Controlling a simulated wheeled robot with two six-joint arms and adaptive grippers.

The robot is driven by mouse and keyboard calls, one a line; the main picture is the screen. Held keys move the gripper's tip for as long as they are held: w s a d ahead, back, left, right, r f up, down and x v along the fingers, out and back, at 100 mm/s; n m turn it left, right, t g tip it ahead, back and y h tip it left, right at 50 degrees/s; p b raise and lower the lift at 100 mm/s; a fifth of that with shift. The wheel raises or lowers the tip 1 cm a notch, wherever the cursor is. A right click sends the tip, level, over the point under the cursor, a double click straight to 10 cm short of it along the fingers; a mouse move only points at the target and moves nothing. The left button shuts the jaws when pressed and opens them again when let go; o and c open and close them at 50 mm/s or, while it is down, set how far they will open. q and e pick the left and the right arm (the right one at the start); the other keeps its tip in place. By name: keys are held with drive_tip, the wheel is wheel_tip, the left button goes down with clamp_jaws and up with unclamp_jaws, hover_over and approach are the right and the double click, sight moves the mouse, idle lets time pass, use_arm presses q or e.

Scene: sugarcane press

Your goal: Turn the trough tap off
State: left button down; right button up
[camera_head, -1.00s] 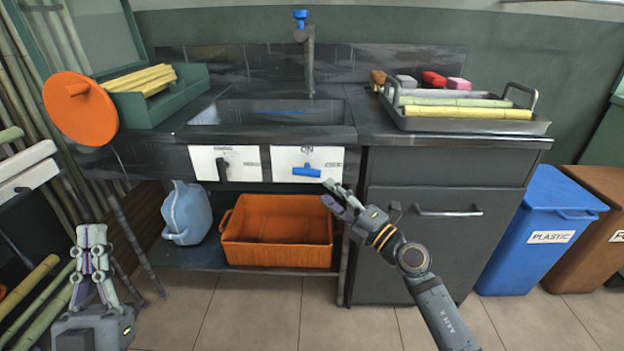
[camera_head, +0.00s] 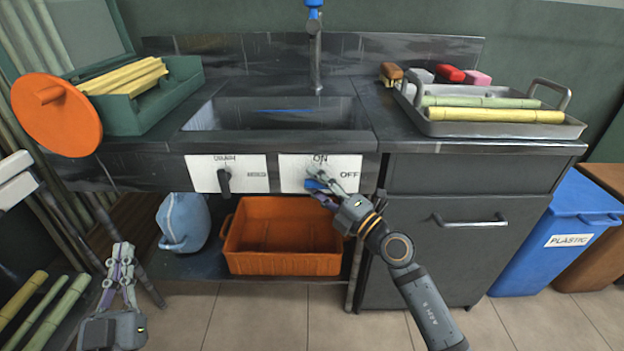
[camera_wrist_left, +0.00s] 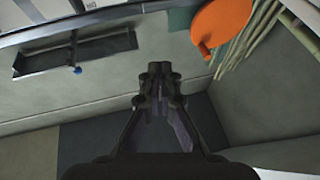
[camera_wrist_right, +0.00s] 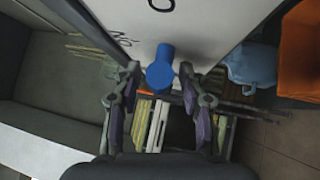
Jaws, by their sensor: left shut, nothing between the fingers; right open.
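The trough tap's blue handle (camera_head: 313,185) is on the white panel (camera_head: 291,172) marked ON at the top and OFF at the right. In the head view my right gripper (camera_head: 322,186) partly hides the handle, so its exact setting is hard to tell. In the right wrist view the blue handle (camera_wrist_right: 160,68) is between the tips of my open right gripper (camera_wrist_right: 159,82); I cannot tell whether they touch. My left gripper (camera_head: 124,251) is shut and empty, low at the left, away from the tap; it also shows in the left wrist view (camera_wrist_left: 158,75).
A second white panel (camera_head: 227,174) marked DRAIN, with a black handle (camera_head: 224,180), is left of the tap panel. An orange crate (camera_head: 283,264) and blue jug (camera_head: 184,223) stand below. A tray (camera_head: 505,128) is on the counter at the right.

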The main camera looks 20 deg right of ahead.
clamp_jaws()
idle(0.3)
drive_tip(key=shift+r+p, duration=0.1)
drive_tip(key=shift+p, duration=0.55)
use_arm(q)
wheel_tip(320, 180, down, 19)
drive_tip(key=s+g+p, duration=0.1)
drive_tip(key=s+g, duration=0.1)
drive_tip(key=g, duration=0.7)
use_arm(e)
drive_tip(key=shift+n, duration=0.3)
drive_tip(key=shift+g+p, duration=0.3)
drive_tip(key=shift+p, duration=0.3)
use_arm(q)
drive_tip(key=s+d+f+g, duration=0.1)
drive_tip(key=s+f+g, duration=0.7)
drive_tip(key=s+f, duration=0.6)
drive_tip(key=shift+d+n+g+p, duration=0.3)
drive_tip(key=shift+p, duration=0.1)
use_arm(e)
drive_tip(key=shift+n, duration=0.3)
unclamp_jaws()
